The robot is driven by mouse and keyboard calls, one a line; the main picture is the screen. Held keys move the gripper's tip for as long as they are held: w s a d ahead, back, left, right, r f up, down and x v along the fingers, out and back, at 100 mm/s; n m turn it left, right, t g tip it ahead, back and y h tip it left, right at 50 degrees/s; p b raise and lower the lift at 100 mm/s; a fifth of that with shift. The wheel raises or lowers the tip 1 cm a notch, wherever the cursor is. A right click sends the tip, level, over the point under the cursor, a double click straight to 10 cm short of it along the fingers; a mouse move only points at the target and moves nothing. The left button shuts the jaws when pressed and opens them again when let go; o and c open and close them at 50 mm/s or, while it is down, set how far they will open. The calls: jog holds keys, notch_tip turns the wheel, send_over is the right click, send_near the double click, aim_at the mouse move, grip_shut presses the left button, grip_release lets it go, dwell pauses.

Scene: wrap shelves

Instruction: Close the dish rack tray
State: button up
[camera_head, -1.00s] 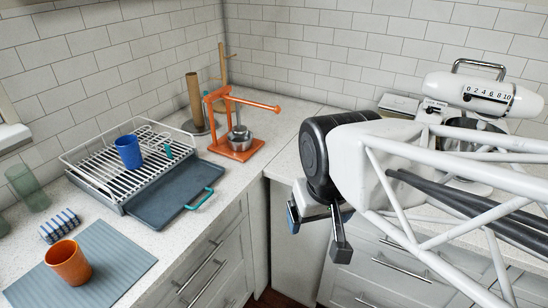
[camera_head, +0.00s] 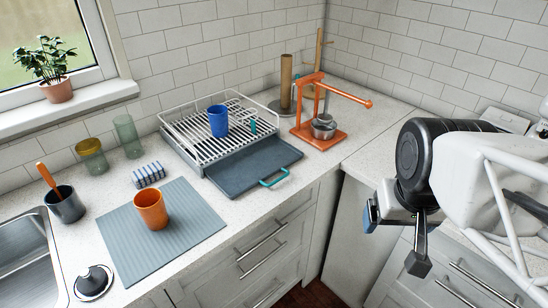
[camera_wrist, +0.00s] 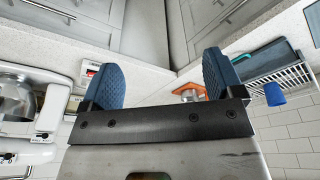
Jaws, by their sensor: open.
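The dish rack (camera_head: 190,140) stands on the counter, a white wire rack over a grey base with a blue cup (camera_head: 218,121) in it. Its dark grey tray (camera_head: 250,162) is pulled out toward the counter's front edge, with a teal handle (camera_head: 274,179) on its front. My gripper (camera_head: 392,238) hangs to the right of the tray, past the counter corner, well apart from it. The wrist view shows its two blue pads (camera_wrist: 160,80) spread apart with nothing between them. In that view the tray (camera_wrist: 265,58) and rack (camera_wrist: 282,80) appear at the right.
An orange press (camera_head: 322,130) stands right of the rack, with a paper towel holder (camera_head: 287,85) behind. An orange cup (camera_head: 151,210) sits on a grey-blue mat (camera_head: 190,238). The space before the drawers is free.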

jog(key=shift+w+a, duration=0.1)
jog(key=c, duration=0.5)
jog(key=shift+w+a+f+m, duration=0.1)
jog(key=shift+w+a+m, duration=0.1)
jog(key=shift+m, duration=0.1)
jog(key=shift+c, duration=1.1)
jog(key=w+a+m, duration=0.1)
jog(key=w+a+f+m+y, duration=0.1)
jog(key=w+m, duration=0.1)
jog(key=w+a+m+y, duration=0.1)
jog(key=shift+w+a+f+m, duration=0.35)
jog(key=shift+w+f+m, duration=0.05)
grip_shut()
jog(key=w+a+f+m+t+y, duration=0.1)
jog(key=w+a+f+m+y, duration=0.1)
jog(key=w+m, duration=0.6)
jog(key=w+a+f+m+t+y, duration=0.1)
jog(key=w+a+f+m+t, duration=0.1)
jog(key=w+a+f+m, duration=0.3)
jog(key=w+f+m, duration=0.1)
jog(key=w+m, duration=0.3)
jog(key=m, duration=0.4)
jog(key=shift+f+y, duration=0.25)
jog(key=shift+y, duration=0.15)
jog(key=shift+a, duration=0.1)
